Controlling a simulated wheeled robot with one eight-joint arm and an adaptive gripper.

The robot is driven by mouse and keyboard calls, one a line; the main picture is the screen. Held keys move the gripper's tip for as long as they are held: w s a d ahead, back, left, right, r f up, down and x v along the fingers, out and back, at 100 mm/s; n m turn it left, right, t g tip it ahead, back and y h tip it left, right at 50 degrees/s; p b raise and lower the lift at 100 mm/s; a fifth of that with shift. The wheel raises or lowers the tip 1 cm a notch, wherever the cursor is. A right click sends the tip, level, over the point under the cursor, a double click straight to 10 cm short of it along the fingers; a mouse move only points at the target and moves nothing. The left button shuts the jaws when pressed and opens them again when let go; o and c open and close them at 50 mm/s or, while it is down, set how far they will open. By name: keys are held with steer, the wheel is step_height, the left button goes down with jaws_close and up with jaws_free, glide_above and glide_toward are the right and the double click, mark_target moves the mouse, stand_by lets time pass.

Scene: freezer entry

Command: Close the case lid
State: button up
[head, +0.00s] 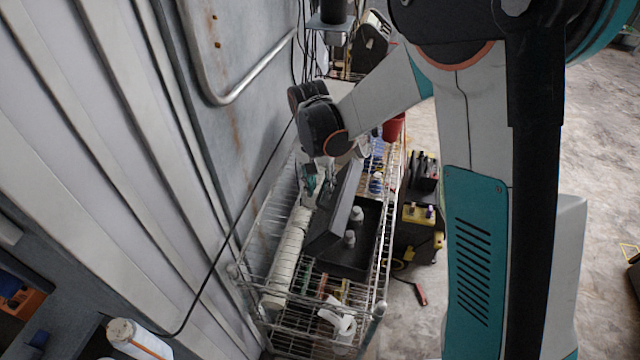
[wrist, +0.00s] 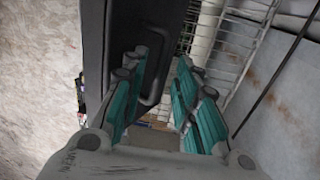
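The dark case (head: 352,262) sits open on top of a wire rack. Its lid (head: 330,212) stands raised and tilted on the case's left side. Light grey bottle-like items (head: 352,226) are inside the case. My gripper (head: 320,184) is at the lid's upper far end, on its left side. In the wrist view, the gripper's teal fingers (wrist: 163,65) are spread apart. The dark lid (wrist: 145,25) and a bar-like handle (wrist: 165,75) show beyond and between them. I cannot tell whether a finger touches the lid.
The wire rack (head: 283,335) stands close to a grey wall (head: 235,130). A long pale roll (head: 288,250) lies left of the case. A dark toolbox with yellow parts (head: 418,215) is on the floor to the right. Open floor lies farther right.

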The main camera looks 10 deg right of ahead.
mark_target(348, 194)
jaws_close()
steer(key=shift+d, duration=0.1)
steer(key=shift+s+d+y+b, duration=0.4)
steer(key=shift+d+y, duration=0.1)
steer(key=shift+d, duration=0.15)
steer(key=d+y+b, duration=0.1)
steer(key=s+d+t+y+b, duration=0.1)
steer(key=d, duration=0.1)
steer(key=s+d+f+t+y+b, duration=0.1)
steer(key=d+b, duration=0.1)
steer(key=shift+s+d+y, duration=0.1)
steer(key=shift+y, duration=0.2)
steer(key=s+d+f+t+y+b, duration=0.2)
steer(key=d+f+y+b, duration=0.3)
steer(key=b, duration=0.5)
steer(key=shift+s+d+f+t+b, duration=0.35)
steer(key=shift+s+d, duration=0.45)
steer(key=shift+d, duration=0.15)
